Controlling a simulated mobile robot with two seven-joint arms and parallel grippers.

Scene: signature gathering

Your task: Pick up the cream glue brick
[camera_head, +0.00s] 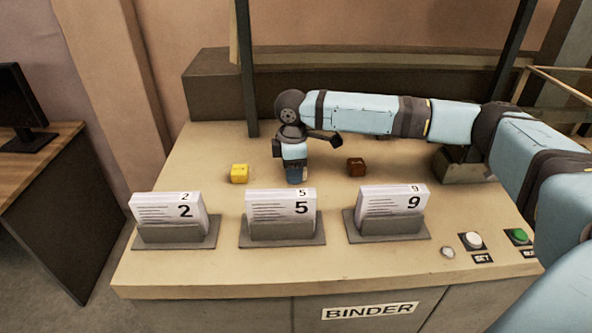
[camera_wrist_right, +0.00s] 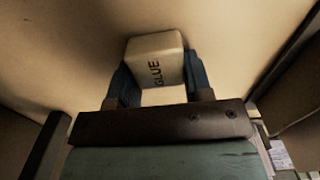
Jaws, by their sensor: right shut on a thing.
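The cream glue brick (camera_wrist_right: 155,58), with GLUE printed on its side, shows in the right wrist view. My right gripper (camera_wrist_right: 157,80) has a finger on each side of it and is shut on it. In the head view the right gripper (camera_head: 296,177) points down at the middle of the table, behind the stand numbered 5, and hides the brick. I cannot tell whether the brick touches the tabletop. My left gripper is not in view.
A yellow block (camera_head: 239,173) lies left of the gripper and a brown block (camera_head: 356,167) lies right of it. Card stands numbered 2 (camera_head: 172,236), 5 (camera_head: 282,231) and 9 (camera_head: 388,227) line the front. A white button (camera_head: 473,240) and a green button (camera_head: 518,235) sit at the front right.

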